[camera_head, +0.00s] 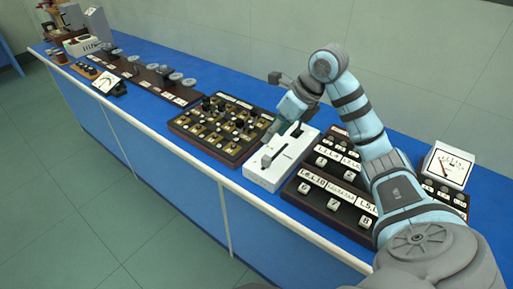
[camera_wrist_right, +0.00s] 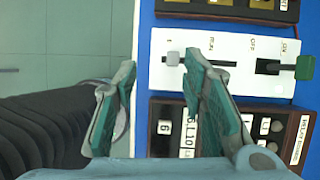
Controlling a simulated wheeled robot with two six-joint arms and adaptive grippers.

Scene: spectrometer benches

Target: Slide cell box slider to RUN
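The white cell box (camera_head: 262,178) stands on the blue bench below my right gripper (camera_head: 279,133). In the right wrist view the box (camera_wrist_right: 158,80) has a slot with a grey slider knob (camera_wrist_right: 173,58) at its left end, by a mark like "1". A RUN label (camera_wrist_right: 211,46) sits to the right of the knob. A green-ended lever (camera_wrist_right: 304,67) lies by OFF and ON labels. My right gripper (camera_wrist_right: 157,64) is open and empty. Its right fingertip is between knob and RUN label; its left is past the box's left edge. Contact cannot be told. My left gripper is not in view.
A dark board with brass parts (camera_head: 212,135) is left of the box, and dark panels with white labels (camera_head: 327,192) are right. A white meter (camera_head: 447,165) stands farther right. The bench's front edge (camera_head: 210,171) is close to the box.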

